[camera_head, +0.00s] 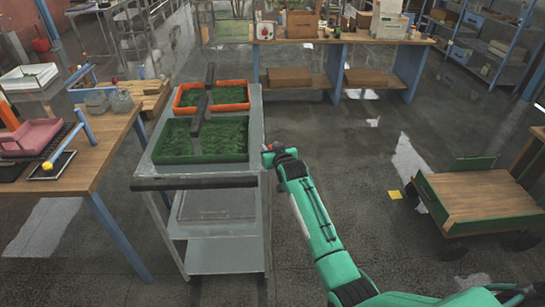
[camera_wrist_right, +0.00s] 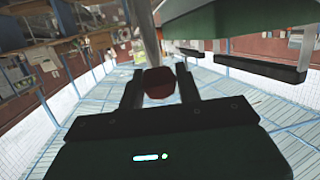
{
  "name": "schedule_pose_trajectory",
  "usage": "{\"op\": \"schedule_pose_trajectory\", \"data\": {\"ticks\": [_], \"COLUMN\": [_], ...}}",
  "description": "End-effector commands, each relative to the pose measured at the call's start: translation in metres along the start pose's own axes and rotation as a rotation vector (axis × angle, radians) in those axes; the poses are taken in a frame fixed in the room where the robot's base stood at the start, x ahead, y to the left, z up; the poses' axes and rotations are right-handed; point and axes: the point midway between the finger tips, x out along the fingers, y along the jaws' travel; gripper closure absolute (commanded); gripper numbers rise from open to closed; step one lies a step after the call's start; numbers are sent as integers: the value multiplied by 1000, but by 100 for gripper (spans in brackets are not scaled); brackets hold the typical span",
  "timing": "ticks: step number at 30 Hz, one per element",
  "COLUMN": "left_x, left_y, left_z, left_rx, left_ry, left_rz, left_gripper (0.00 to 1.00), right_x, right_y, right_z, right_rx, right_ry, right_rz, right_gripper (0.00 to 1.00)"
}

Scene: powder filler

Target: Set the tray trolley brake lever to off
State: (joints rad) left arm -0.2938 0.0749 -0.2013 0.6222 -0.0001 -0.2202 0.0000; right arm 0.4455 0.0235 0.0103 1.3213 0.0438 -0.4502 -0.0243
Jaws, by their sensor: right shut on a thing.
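The grey metal tray trolley (camera_head: 256,120) stands left of centre in the head view, with a dark push bar (camera_head: 195,183) at its near end. My right gripper (camera_head: 269,150) is at the trolley's right side, near the top. In the right wrist view, a dark red knob (camera_wrist_right: 158,84) sits between the fingers of my right gripper (camera_wrist_right: 158,92), which is shut on it. A pale shaft (camera_wrist_right: 146,35) runs up from behind the knob. It looks like the brake lever, but its position setting cannot be read. My left gripper is out of view.
A green tray (camera_head: 165,158) and an orange tray (camera_head: 180,108), both with green contents, stand on the trolley. A wooden table (camera_head: 95,165) stands close on the left. A workbench (camera_head: 330,42) stands behind, a flat cart (camera_head: 475,195) at right.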

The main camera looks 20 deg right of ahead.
Motion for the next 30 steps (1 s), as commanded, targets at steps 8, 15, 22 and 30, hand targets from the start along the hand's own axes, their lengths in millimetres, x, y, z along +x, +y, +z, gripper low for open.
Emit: {"op": "schedule_pose_trajectory", "data": {"ticks": [8, 15, 22, 30], "left_x": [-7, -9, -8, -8], "left_y": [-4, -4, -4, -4], "left_z": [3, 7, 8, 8], "left_rx": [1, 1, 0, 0], "left_ry": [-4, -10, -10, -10], "left_rz": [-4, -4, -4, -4], "left_gripper": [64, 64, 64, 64], "right_x": [16, 20, 20, 20], "right_y": [7, 8, 8, 8], "right_z": [-6, -4, -2, -2], "right_rx": [23, 34, 34, 34], "right_ry": [-93, -129, -135, -135], "right_rz": [-3, -6, -6, -6], "right_gripper": [100, 100, 100, 46]}}
